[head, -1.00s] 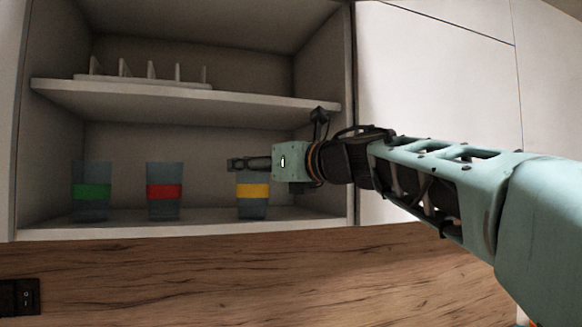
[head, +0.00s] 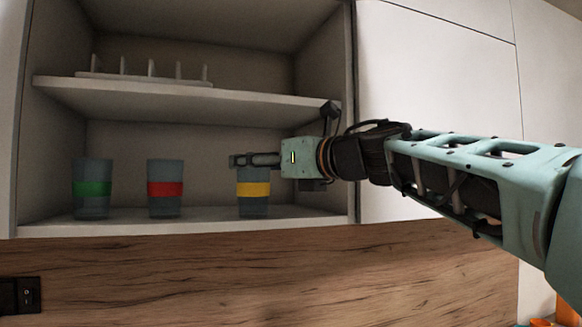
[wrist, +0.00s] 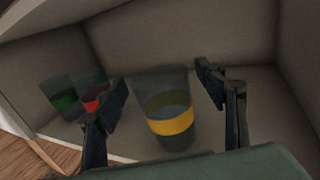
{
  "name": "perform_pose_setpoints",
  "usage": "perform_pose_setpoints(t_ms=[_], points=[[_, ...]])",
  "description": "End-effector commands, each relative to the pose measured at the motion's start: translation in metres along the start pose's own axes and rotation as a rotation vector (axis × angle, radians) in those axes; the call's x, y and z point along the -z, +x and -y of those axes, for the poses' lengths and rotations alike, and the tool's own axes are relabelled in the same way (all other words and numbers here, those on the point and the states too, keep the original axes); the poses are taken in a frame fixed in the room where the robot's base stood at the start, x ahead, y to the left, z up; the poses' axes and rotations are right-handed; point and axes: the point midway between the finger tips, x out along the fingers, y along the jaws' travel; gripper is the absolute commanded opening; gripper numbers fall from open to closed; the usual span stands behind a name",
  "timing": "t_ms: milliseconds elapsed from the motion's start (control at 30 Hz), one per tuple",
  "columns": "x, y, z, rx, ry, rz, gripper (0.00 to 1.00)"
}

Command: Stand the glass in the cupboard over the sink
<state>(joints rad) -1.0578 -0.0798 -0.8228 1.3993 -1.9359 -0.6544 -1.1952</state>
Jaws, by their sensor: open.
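The open cupboard (head: 270,222) has three blue-grey glasses standing upright on its lower shelf. The yellow-banded glass (head: 253,205) is at the right, the red-banded glass (head: 164,204) in the middle and the green-banded glass (head: 92,206) at the left. My gripper (head: 240,160) reaches in from the right, at the rim of the yellow-banded glass. In the wrist view, my gripper (wrist: 165,98) is open, its fingers apart on either side of the yellow-banded glass (wrist: 168,143). I cannot tell whether either finger touches it. The green-banded (wrist: 62,88) and red-banded (wrist: 90,92) glasses show beyond the left finger.
A middle shelf (head: 190,96) runs just above my gripper and carries a pale rack (head: 145,79). The cupboard's right wall and a closed white door (head: 440,100) are beside my arm. A black socket (head: 20,295) is on the wood splashback (head: 250,280).

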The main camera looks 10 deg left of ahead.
Motion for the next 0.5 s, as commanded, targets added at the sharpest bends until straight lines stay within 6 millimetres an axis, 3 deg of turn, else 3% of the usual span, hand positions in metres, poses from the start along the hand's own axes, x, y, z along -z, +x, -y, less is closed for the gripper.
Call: perform_pose_setpoints(t_ms=[300, 500], points=[[0.002, -0.064, 0.002, 0.003, 0.0, 0.003, 0.64], [0.001, -0.09, 0.001, 0.002, 0.0, 0.002, 0.64]])
